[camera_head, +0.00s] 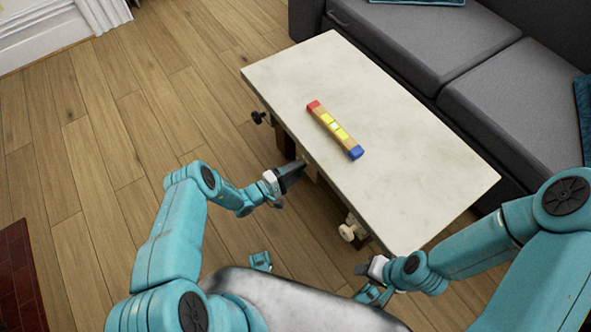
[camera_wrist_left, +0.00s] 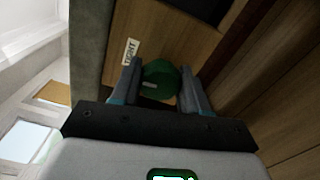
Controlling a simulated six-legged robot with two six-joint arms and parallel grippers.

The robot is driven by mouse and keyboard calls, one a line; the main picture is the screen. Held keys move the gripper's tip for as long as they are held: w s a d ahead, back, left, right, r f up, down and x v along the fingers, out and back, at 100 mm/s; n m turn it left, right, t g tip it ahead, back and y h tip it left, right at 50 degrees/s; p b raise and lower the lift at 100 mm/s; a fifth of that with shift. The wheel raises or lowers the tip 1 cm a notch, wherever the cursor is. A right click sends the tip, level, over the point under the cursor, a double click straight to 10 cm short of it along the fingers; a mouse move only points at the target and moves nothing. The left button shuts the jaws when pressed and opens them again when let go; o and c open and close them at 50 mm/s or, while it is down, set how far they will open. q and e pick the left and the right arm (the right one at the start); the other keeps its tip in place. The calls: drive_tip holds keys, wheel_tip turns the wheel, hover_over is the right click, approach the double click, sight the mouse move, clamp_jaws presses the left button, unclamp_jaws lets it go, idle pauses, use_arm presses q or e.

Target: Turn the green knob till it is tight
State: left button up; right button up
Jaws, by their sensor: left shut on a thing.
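The green knob (camera_wrist_left: 160,80) shows in the left wrist view on a wooden face, with a pale mark on its front. A white label reading "TIGHT" (camera_wrist_left: 131,52) is beside it. My left gripper (camera_wrist_left: 162,85) has its two fingers on either side of the knob and is shut on it. In the head view my left gripper (camera_head: 300,168) is at the near long side of the table, and the knob is hidden there. My right gripper (camera_head: 362,268) is low near the table's near corner; its fingers are too small to judge.
The pale-topped table (camera_head: 420,170) carries a wooden bar (camera_head: 328,122) with red and blue ends and yellow patches. A black knob (camera_head: 258,117) and a cream knob (camera_head: 348,232) stick out from the table's near side. A grey sofa (camera_head: 440,60) stands behind. Wooden floor is clear at left.

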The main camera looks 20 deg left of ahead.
use_arm(q)
drive_tip(key=shift+d+m, duration=0.1)
drive_tip(key=shift+m, duration=0.4)
drive_tip(key=o, duration=1.1)
drive_tip(key=shift+c, duration=0.2)
drive_tip(key=p+v, duration=0.3)
drive_tip(key=v, duration=1.3)
drive_tip(key=shift+s, duration=0.2)
